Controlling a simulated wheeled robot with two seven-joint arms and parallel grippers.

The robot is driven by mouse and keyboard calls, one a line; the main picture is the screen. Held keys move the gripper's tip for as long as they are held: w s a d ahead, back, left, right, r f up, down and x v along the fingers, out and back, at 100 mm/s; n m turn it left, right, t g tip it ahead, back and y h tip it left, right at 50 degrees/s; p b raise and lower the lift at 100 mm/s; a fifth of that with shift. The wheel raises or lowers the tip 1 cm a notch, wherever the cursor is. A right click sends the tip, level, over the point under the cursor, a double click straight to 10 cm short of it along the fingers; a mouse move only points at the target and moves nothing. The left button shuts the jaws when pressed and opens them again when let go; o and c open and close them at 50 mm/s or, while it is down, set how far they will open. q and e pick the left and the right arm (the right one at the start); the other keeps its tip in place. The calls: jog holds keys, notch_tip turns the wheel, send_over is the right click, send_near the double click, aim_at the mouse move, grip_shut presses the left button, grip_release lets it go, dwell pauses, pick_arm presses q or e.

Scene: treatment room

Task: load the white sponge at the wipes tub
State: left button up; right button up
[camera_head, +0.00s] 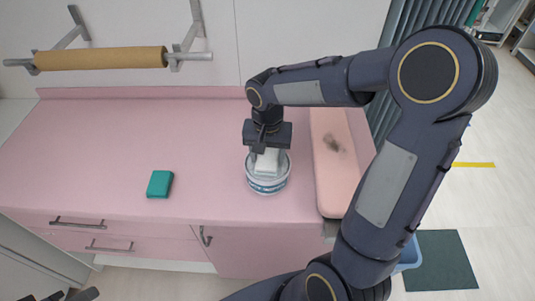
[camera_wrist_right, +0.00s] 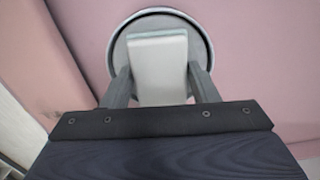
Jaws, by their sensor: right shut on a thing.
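The white sponge (camera_head: 266,163) is a pale block held upright between the fingers of my right gripper (camera_head: 266,152). The wrist view shows the sponge (camera_wrist_right: 158,70) between the two grey fingers (camera_wrist_right: 158,88), over the round mouth of the tub. The wipes tub (camera_head: 268,187) is round and white with a blue-grey band, on the pink counter. The sponge's lower end overlaps the tub's opening; I cannot tell how deep it sits. Dark tips at the bottom left edge of the head view seem to be my left gripper (camera_head: 72,295), mostly cut off.
A teal block (camera_head: 160,184) lies on the pink counter (camera_head: 110,150) to the left, with free room around it. A pink tray-like pad (camera_head: 331,170) with a dark smudge lies right of the tub. A brown paper roll (camera_head: 100,59) hangs on the wall behind.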

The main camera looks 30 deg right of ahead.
aim_at(267, 157)
dwell(0.4)
jog(key=shift+r+p, duration=2.7)
jog(key=shift+r, duration=0.8)
jog(key=shift+f, duration=0.1)
